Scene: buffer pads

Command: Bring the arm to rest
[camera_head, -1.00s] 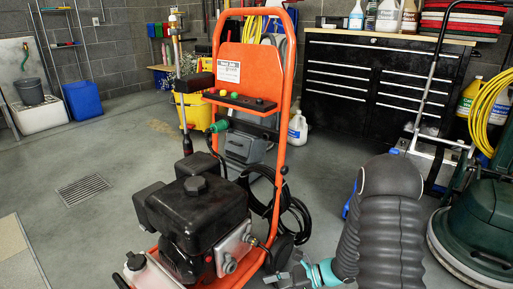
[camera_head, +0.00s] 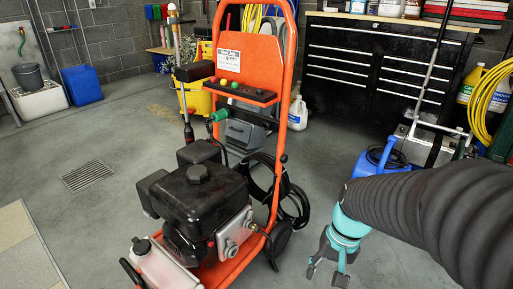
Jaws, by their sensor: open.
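My arm, in a dark ribbed sleeve, comes in from the right edge and reaches toward the lower middle of the view. My gripper (camera_head: 327,274) hangs at its end below a teal wrist, fingers pointing down. Its grey fingers are apart, and I see nothing between them. Grey floor shows around it. It is to the right of the orange pressure washer (camera_head: 258,62), apart from it in the picture.
A blue container (camera_head: 372,166) stands behind my arm. A black tool chest (camera_head: 345,75) lines the back wall, with a stack of pads (camera_head: 470,14) on top. A yellow hose (camera_head: 487,108) hangs at right. Open floor (camera_head: 110,215) lies at left.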

